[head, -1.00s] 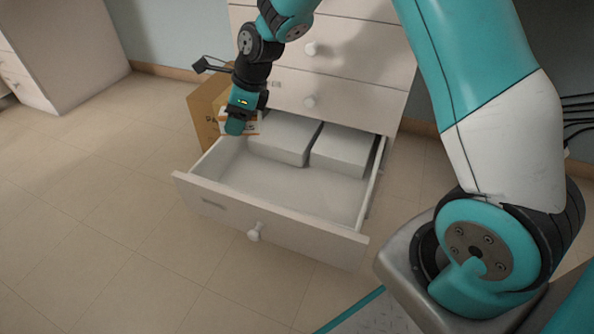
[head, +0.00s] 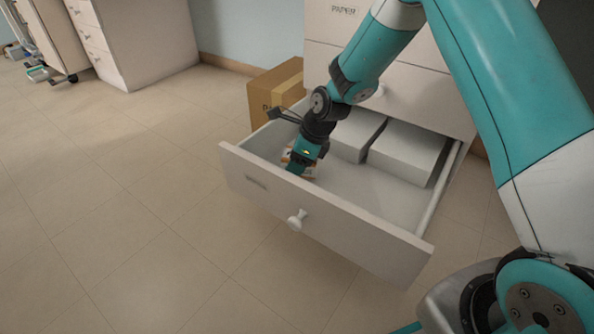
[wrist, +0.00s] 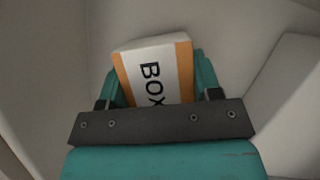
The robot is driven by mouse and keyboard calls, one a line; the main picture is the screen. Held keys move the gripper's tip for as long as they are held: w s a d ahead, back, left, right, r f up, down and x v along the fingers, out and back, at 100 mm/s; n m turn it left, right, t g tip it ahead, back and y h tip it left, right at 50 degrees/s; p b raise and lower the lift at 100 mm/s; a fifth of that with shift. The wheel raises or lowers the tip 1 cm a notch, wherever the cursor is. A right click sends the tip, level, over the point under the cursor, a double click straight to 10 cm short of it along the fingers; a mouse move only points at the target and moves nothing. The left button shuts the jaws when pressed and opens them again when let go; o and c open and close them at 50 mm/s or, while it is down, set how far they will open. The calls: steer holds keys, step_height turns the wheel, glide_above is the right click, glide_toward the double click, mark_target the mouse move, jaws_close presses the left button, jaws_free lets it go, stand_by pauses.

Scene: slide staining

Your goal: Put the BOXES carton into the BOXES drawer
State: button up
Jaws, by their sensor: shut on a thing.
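The BOXES carton is white with orange edges and black lettering, and it fills the middle of the wrist view (wrist: 158,70). My gripper (wrist: 158,88) is shut on it, with a teal finger on each side. In the head view my gripper (head: 298,168) points down inside the open drawer (head: 320,222), near its left side. Only a small part of the carton (head: 286,157) shows there, beside the gripper. I cannot tell whether the carton touches the drawer floor. The label on the drawer front is too small to read.
Two white boxes (head: 408,152) lie at the back of the drawer. A brown cardboard box (head: 276,88) stands on the floor behind its left side. The drawer's front middle is bare. Another white cabinet (head: 150,40) stands at the back left.

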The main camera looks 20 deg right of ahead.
steer(key=shift+f, duration=0.9)
steer(key=shift+r, duration=0.15)
steer(key=o, duration=0.9)
